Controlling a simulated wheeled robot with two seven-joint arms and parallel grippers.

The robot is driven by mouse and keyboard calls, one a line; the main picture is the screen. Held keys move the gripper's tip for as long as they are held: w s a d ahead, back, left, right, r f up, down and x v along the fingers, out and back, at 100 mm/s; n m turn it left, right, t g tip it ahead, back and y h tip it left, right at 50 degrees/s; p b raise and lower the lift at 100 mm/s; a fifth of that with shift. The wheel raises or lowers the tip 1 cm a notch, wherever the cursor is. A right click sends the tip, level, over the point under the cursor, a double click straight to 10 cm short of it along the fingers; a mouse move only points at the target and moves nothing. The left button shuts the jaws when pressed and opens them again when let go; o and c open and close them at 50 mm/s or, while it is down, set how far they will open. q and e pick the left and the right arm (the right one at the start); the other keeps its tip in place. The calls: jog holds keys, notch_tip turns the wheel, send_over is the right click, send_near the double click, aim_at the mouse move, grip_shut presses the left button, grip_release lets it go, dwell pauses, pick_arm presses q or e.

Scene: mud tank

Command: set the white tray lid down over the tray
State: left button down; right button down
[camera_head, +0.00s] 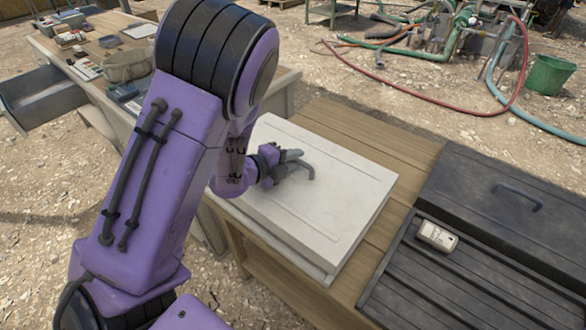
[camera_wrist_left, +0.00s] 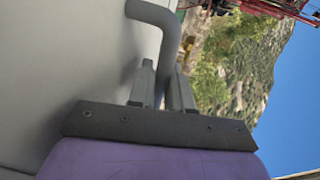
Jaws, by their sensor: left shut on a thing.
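The white tray lid (camera_head: 325,205) is a broad flat panel with a bent grey handle (camera_head: 303,167) on top, above a wooden table. My left gripper (camera_head: 288,160) is shut on this handle. In the left wrist view the two fingers (camera_wrist_left: 163,88) close around the grey handle bar (camera_wrist_left: 165,20), beside the pale lid surface (camera_wrist_left: 65,60). A pale lower edge, likely the tray (camera_head: 275,247), shows under the lid's front-left side. The rest of it is hidden by the lid. I cannot tell whether the lid touches it. My right gripper is out of view.
The wooden table (camera_head: 400,140) has bare planks behind the lid. A dark ribbed unit (camera_head: 480,280) with a handled cover and a small pale device (camera_head: 437,236) stands close on the right. A cluttered desk (camera_head: 100,50) with an open drawer stands at the left.

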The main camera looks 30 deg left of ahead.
pick_arm(q)
jog(key=f, duration=0.3)
jog(key=shift+w+a+f, duration=0.1)
jog(key=shift+w+f, duration=0.1)
jog(key=shift+f, duration=0.15)
jog(key=shift+w, duration=0.1)
jog(key=shift+f+b, duration=0.3)
jog(key=shift+b, duration=0.15)
jog(key=c, duration=1)
grip_release()
jog(key=shift+c, duration=0.2)
